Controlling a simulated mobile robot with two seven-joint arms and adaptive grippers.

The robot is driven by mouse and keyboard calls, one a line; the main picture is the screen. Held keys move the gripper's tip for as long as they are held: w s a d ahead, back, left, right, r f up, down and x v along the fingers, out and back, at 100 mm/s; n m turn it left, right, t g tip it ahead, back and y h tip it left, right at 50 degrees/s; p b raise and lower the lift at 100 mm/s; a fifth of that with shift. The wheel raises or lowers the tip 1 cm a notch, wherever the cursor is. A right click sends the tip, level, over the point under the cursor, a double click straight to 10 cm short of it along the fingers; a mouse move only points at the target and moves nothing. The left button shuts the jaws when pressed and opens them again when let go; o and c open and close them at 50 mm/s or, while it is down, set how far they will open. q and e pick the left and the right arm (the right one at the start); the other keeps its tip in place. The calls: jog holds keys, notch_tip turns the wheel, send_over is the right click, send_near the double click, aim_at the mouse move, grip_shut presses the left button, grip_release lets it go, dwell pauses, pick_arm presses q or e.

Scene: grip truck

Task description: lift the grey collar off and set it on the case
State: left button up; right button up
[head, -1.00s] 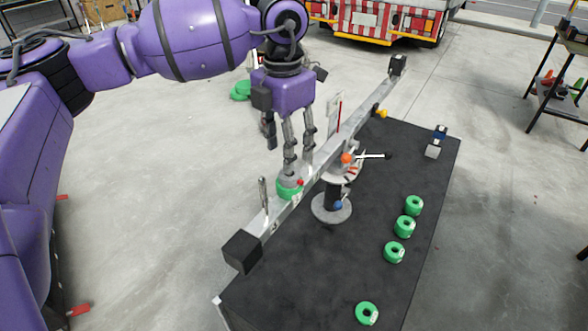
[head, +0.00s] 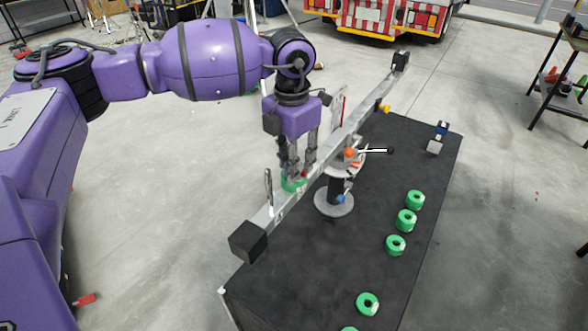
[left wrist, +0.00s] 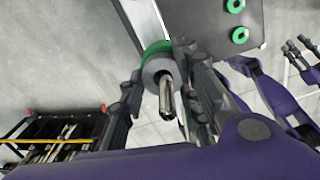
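The grey collar (left wrist: 151,70) sits around an upright metal post (left wrist: 167,98), above a green ring (left wrist: 153,48) that also shows on the beam in the head view (head: 290,184). My left gripper (head: 297,168) is low over the beam, pointing down. In the left wrist view its fingers (left wrist: 160,75) stand on either side of the collar and look spread; contact is hard to judge. In the head view the fingers mostly hide the collar. The black-topped case (head: 290,285) lies below the beam. My right gripper is not in the head view.
The long grey beam (head: 345,130) rests on a stand (head: 334,203), with black blocks at its ends. Several green rings (head: 396,245) line the case's right side. A small grey block (head: 434,147) stands at its far corner. The case's near middle is clear.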

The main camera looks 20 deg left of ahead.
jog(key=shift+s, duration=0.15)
